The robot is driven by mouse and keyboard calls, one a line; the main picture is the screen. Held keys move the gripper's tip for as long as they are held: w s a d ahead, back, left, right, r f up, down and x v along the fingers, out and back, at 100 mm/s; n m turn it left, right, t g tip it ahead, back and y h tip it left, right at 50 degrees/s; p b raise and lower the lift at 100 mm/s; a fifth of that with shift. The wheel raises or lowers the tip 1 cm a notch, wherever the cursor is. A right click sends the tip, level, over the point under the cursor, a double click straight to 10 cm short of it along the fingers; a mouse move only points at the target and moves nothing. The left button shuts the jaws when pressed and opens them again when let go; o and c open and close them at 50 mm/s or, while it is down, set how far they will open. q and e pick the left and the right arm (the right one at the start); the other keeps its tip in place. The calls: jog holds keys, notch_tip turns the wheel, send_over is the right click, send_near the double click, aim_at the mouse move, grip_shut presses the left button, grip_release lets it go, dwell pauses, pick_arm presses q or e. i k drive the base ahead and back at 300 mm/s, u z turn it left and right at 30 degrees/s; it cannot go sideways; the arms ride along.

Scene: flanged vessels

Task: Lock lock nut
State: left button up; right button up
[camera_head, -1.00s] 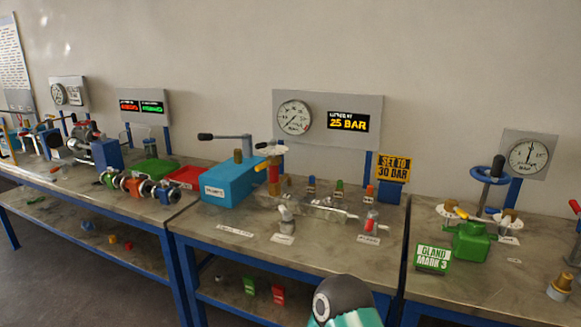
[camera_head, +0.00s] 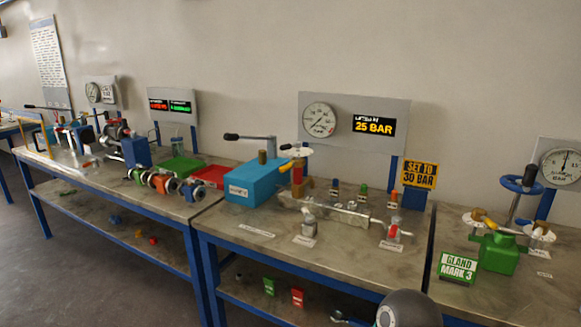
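No lock nut can be made out for certain at this size. A small fitting with a red part (camera_head: 393,231) stands at the bench's front right. Neither of my grippers is in view. A dark rounded part of my own arm shows at the bottom edge.
A gauge board (camera_head: 353,128) reading 25 BAR and a yellow SET TO 30 BAR sign (camera_head: 419,174) stand behind. A green valve block (camera_head: 500,252) and a GLAND MARK 3 sign (camera_head: 457,267) are on the right bench. Red and green trays (camera_head: 212,175) are left.

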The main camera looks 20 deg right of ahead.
aim_at(289, 166)
jog(key=u, duration=0.05)
jog(key=i, duration=0.95)
jog(key=z, duration=0.05)
